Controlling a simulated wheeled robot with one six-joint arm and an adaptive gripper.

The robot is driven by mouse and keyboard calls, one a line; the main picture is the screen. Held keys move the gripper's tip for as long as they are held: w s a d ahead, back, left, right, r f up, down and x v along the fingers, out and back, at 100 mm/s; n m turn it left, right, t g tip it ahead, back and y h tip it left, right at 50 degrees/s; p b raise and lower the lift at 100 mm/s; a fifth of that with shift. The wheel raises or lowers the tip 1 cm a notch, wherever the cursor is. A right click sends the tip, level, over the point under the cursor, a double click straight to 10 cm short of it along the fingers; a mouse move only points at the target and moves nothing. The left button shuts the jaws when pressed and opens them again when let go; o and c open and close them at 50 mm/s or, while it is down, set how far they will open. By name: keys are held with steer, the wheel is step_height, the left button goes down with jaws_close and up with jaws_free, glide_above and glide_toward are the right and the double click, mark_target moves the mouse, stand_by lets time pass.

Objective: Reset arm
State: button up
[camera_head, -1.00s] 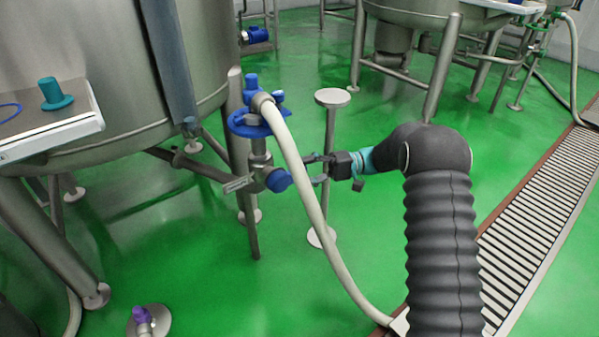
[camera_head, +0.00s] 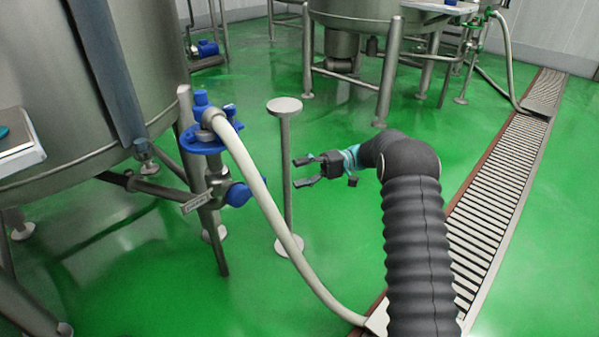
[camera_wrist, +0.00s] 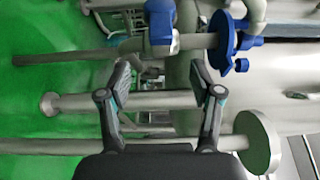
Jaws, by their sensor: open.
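My gripper (camera_head: 304,171) is open and empty in the head view. Its fingers point left, near the grey post with a round top (camera_head: 284,106), and I cannot tell the gap between them. In the wrist view the gripper (camera_wrist: 163,82) shows two spread fingers with nothing between them. Further left in the head view stands a valve with a blue knob (camera_head: 238,194) and a blue disc (camera_head: 205,144). The blue disc (camera_wrist: 224,42) also shows in the wrist view, ahead of the fingers.
A pale hose (camera_head: 262,200) curves from the valve down to the floor, left of my arm. A large steel tank (camera_head: 60,110) fills the left. A floor drain grate (camera_head: 490,200) runs along the right. Green floor (camera_head: 545,230) is open beyond it.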

step_height(320, 180, down, 9)
steer(key=s+m+t+h, duration=0.2)
steer(key=m+h, duration=0.1)
steer(key=m, duration=0.2)
steer(key=s+d+m+h, duration=0.1)
steer(key=s+d+h, duration=0.3)
steer(key=s, duration=0.2)
steer(key=s+d+r+t+h+p, duration=0.3)
steer(key=s+d+r+t, duration=0.1)
steer(key=s+r, duration=0.5)
steer(key=s+d+r+t+h+p, duration=0.3)
steer(key=s+d+r, duration=0.2)
steer(key=s+r, duration=0.5)
steer(key=s+d+r+t+h+p, duration=0.3)
steer(key=s+d+r+t, duration=0.1)
steer(key=s+r, duration=0.5)
steer(key=shift+s+d+r+n+t, duration=0.35)
steer(key=shift+d+r, duration=0.25)
steer(key=shift+r, duration=0.3)
